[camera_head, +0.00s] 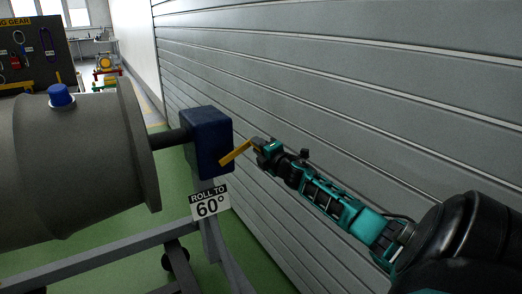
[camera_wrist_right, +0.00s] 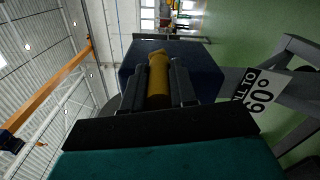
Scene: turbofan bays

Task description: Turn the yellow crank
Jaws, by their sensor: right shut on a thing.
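The yellow crank (camera_head: 236,152) sticks out from the face of a dark blue box (camera_head: 208,140), slanting up to the right in the head view. My right gripper (camera_head: 262,146) reaches in from the right and is shut on the crank's outer end. In the right wrist view the yellow crank (camera_wrist_right: 158,78) lies between the two dark fingers of my right gripper (camera_wrist_right: 159,92), with the blue box (camera_wrist_right: 205,70) behind it. My left gripper is not in view.
A large grey engine cylinder (camera_head: 75,165) is joined to the box by a dark shaft. A "ROLL TO 60°" sign (camera_head: 210,203) hangs on the grey stand (camera_head: 110,258) below. A slatted grey wall (camera_head: 350,80) runs close along the right. Green floor shows beneath.

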